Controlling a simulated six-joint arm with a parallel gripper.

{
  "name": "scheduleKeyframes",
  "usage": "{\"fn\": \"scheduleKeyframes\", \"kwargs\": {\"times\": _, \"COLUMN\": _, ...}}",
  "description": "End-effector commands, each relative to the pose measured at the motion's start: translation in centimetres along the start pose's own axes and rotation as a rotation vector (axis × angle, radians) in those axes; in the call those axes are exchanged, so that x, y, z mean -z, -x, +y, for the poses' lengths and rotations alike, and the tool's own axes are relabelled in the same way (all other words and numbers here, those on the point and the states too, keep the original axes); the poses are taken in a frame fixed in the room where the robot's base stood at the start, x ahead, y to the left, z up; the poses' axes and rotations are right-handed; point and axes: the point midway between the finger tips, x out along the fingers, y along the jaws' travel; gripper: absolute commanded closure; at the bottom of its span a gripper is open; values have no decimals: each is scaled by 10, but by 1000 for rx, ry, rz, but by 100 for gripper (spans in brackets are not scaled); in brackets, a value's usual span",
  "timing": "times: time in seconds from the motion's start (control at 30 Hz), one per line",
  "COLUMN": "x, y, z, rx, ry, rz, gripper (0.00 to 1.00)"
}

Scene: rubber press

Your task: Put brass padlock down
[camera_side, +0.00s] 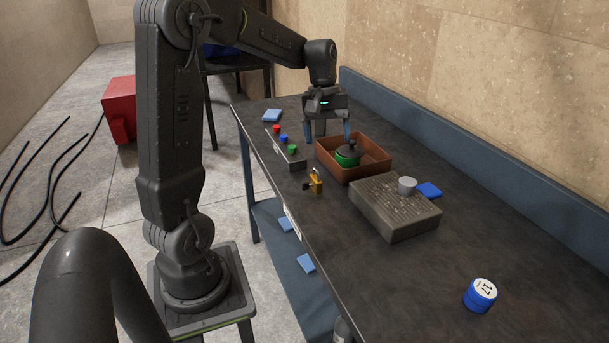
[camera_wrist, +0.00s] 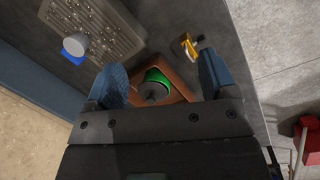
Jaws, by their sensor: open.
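The brass padlock (camera_side: 316,182) stands on the dark workbench, between the button box and the grey perforated block, near the bench's front edge. It also shows in the wrist view (camera_wrist: 189,46), beyond the right finger and apart from it. My gripper (camera_side: 332,134) is open above the far part of the brown tray. In the wrist view its two blue fingers (camera_wrist: 161,85) are spread wide with nothing held between them. A green round item with a dark knob (camera_side: 348,155) sits in the tray, seen between the fingers.
The brown tray (camera_side: 380,163) is beside the grey perforated block (camera_side: 395,212), which carries a grey cylinder (camera_side: 407,185). A button box (camera_side: 287,152) lies along the front edge. A blue jar (camera_side: 481,295) stands at the near right. The bench between block and jar is clear.

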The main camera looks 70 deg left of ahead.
Motion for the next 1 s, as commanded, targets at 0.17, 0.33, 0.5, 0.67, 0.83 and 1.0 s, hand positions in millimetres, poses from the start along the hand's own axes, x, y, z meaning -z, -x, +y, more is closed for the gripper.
{"fn": "scheduleKeyframes", "kwargs": {"times": 0.17, "x": -102, "y": 17, "z": 16, "rx": -15, "ry": -390, "rz": 172, "gripper": 22}}
{"fn": "scheduleKeyframes", "kwargs": {"times": 0.33, "x": -179, "y": 15, "z": 3, "rx": -45, "ry": -735, "rz": 324, "gripper": 22}}
{"fn": "scheduleKeyframes", "kwargs": {"times": 0.5, "x": -224, "y": 6, "z": -16, "rx": -79, "ry": -987, "rz": 438, "gripper": 22}}
{"fn": "scheduleKeyframes", "kwargs": {"times": 0.67, "x": -241, "y": 0, "z": -26, "rx": -97, "ry": -1094, "rz": 491, "gripper": 22}}
{"fn": "scheduleKeyframes", "kwargs": {"times": 0.83, "x": -243, "y": -2, "z": -27, "rx": -98, "ry": -1112, "rz": 497, "gripper": 22}}
{"fn": "scheduleKeyframes", "kwargs": {"times": 1.0, "x": -243, "y": -1, "z": -27, "rx": -98, "ry": -1109, "rz": 496, "gripper": 22}}
